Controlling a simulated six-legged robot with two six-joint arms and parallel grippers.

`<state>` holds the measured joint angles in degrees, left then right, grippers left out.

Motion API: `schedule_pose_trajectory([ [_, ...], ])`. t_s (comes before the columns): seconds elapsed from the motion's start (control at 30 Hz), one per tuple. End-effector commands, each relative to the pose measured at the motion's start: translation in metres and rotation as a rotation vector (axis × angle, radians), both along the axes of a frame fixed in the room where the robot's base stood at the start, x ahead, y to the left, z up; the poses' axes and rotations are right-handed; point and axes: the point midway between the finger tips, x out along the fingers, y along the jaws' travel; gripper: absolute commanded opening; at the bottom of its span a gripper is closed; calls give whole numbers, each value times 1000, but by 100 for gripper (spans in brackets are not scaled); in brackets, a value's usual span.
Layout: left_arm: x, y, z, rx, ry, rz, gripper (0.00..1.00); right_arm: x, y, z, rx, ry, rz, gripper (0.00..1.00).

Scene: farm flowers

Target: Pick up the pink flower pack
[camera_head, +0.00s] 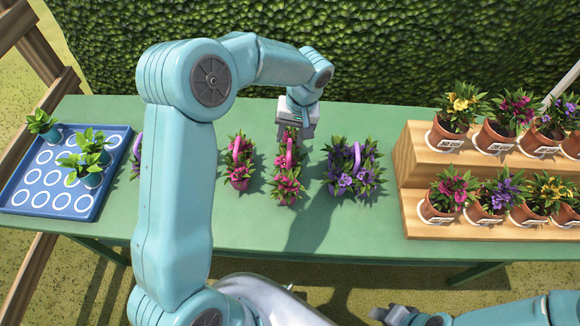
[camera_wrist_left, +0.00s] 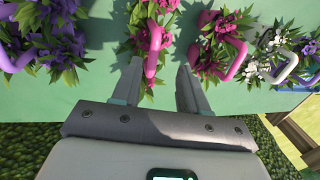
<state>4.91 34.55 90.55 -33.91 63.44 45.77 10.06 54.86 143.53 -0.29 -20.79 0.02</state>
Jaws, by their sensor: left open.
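A pink flower pack (camera_head: 286,186) with a pink arched handle stands on the green table. Another pink flower pack (camera_head: 238,178), with redder blooms, stands just left of it. My left gripper (camera_head: 294,132) is open over the back of the first pack. In the left wrist view the open fingers (camera_wrist_left: 160,68) point at this pack (camera_wrist_left: 159,12), and its handle (camera_wrist_left: 154,52) shows between them. The redder pack (camera_wrist_left: 228,28) is to the right there. I cannot tell whether the fingers touch the handle. My right gripper (camera_head: 397,315) is low at the bottom edge.
A purple flower pack (camera_head: 352,180) stands to the right. A wooden stepped stand (camera_head: 415,185) with potted flowers fills the table's right end. A blue tray (camera_head: 112,152) with several seedlings is at the left. A hedge (camera_head: 400,50) stands behind. Bare table lies in front of the packs.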

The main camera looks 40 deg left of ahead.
Motion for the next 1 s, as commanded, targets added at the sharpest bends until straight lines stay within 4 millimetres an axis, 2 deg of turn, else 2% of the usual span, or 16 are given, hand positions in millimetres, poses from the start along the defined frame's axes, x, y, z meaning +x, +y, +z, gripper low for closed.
schedule_pose_trajectory([
  [0.1, -2, 3, -18, 0, 2, -1, 43, 0, 0, 3, 0, 0, 0, 43],
  [0.27, -1, 4, -29, 0, 0, 0, 43, 0, 0, 5, 0, 0, -1, 43],
  [0.47, 1, 4, -58, -1, 5, 0, 43, 0, 0, 18, 0, 0, 0, 43],
  [0.6, 1, 8, -75, -1, 1, 0, 43, 0, 0, 19, 0, -1, 0, 43],
  [0.87, 2, 8, -79, 0, -1, 0, 43, 0, 0, 18, 0, 0, 0, 43],
  [0.9, 2, 8, -79, 0, -1, 0, 30, 0, 0, 18, 0, 0, 0, 43],
  [1.0, 2, 8, -79, 0, -1, 0, 0, 0, 0, 18, 0, 0, 0, 43],
])
